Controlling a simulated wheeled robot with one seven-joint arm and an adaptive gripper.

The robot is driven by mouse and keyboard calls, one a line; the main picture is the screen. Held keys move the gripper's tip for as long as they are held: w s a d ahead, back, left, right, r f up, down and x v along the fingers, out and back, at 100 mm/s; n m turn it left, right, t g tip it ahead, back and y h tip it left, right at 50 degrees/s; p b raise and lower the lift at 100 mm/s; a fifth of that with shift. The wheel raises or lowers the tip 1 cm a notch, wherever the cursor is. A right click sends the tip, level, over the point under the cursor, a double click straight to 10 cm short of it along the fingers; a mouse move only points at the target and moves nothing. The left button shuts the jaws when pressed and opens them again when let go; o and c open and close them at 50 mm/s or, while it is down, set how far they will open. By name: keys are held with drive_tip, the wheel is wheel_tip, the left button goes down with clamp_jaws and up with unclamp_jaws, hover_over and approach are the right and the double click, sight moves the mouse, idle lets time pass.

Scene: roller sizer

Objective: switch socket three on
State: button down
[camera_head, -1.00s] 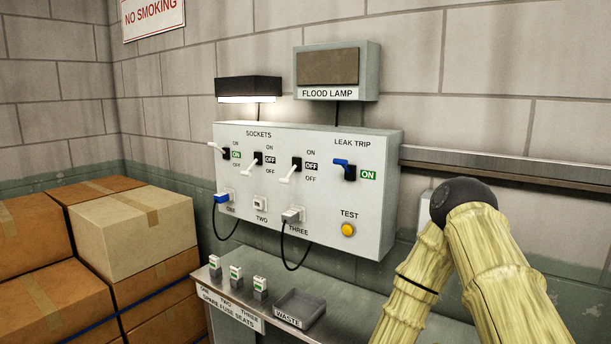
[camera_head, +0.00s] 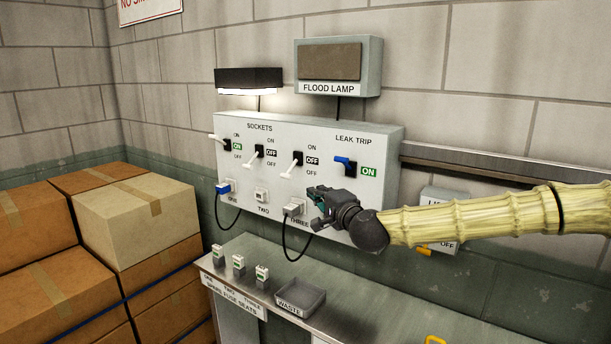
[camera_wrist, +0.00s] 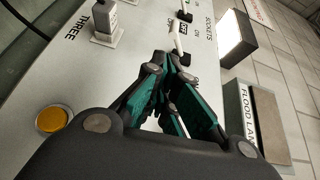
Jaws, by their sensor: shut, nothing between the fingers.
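The socket three switch (camera_head: 290,168) is on the pale wall panel (camera_head: 385,200). Its white lever slants down to the left, and the tag beside it reads OFF (camera_head: 312,160). Below it, a grey plug (camera_head: 294,207) with a black cable sits in socket three. My gripper (camera_head: 314,196) is shut and empty in front of the panel, to the lower right of the lever. In the wrist view, the shut green-sided fingers (camera_wrist: 168,60) point toward the socket three switch (camera_wrist: 180,40). Whether they touch the lever cannot be told.
Socket two's switch (camera_head: 256,158) shows OFF, and socket one's (camera_head: 222,141) shows ON. The blue leak trip lever (camera_head: 344,160) shows ON. A yellow test button (camera_wrist: 52,119) is on the panel. Below are a metal bench (camera_head: 355,315), spare fuses and a waste tray (camera_head: 300,297). Boxes stand left.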

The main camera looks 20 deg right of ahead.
sight(291, 168)
drive_tip(key=shift+w+d+r, duration=0.1)
drive_tip(key=shift+d+r, duration=0.25)
drive_tip(key=shift+r, duration=0.25)
drive_tip(key=shift+w, duration=0.1)
drive_tip(key=w+a+p, duration=0.1)
drive_tip(key=w+p, duration=0.3)
drive_tip(key=w, duration=0.5)
drive_tip(key=shift+w+a, duration=0.2)
drive_tip(key=shift+w, duration=0.15)
drive_tip(key=shift+a, duration=0.15)
